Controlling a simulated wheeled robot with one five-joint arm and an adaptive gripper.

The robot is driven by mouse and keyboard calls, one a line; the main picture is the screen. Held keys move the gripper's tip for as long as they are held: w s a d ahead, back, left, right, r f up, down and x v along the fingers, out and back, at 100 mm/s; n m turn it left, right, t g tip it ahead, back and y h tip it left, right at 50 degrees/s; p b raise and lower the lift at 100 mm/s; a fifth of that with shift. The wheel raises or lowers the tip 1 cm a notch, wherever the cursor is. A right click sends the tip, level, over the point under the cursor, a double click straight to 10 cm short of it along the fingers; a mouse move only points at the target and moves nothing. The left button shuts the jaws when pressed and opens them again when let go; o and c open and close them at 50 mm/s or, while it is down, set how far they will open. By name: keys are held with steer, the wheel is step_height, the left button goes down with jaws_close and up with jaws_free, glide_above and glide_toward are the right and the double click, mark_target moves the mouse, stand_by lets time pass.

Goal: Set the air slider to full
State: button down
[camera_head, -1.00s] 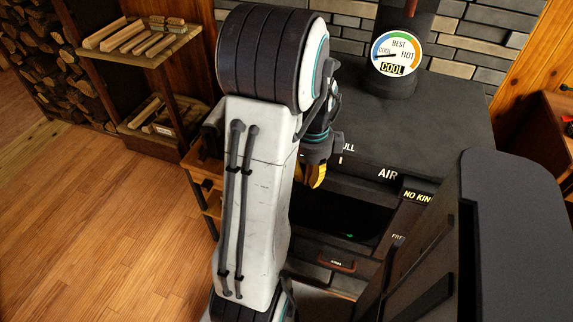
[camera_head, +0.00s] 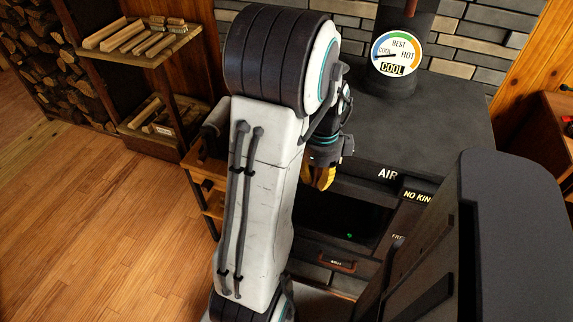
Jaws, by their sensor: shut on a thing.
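The dark stove (camera_head: 425,125) stands at the centre right, with the white AIR label (camera_head: 387,174) on its front edge. My gripper (camera_head: 320,180), with yellow fingertips, is at the stove's front edge, left of that label. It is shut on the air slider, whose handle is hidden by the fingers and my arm. The FULL end of the scale is covered by my gripper. A round gauge (camera_head: 404,50) on the stove pipe has its needle on the COOL side.
A black opening (camera_head: 345,212) and a copper-coloured handle (camera_head: 336,262) are below the gripper. A NO KIN... label (camera_head: 417,196) is at the right. A shelf with split kindling (camera_head: 140,38) stands at the back left. The wooden floor (camera_head: 95,220) at left is clear.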

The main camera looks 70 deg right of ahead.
steer(key=shift+s+a+f, duration=0.1)
stand_by(0.3)
steer(key=shift+s, duration=2.9)
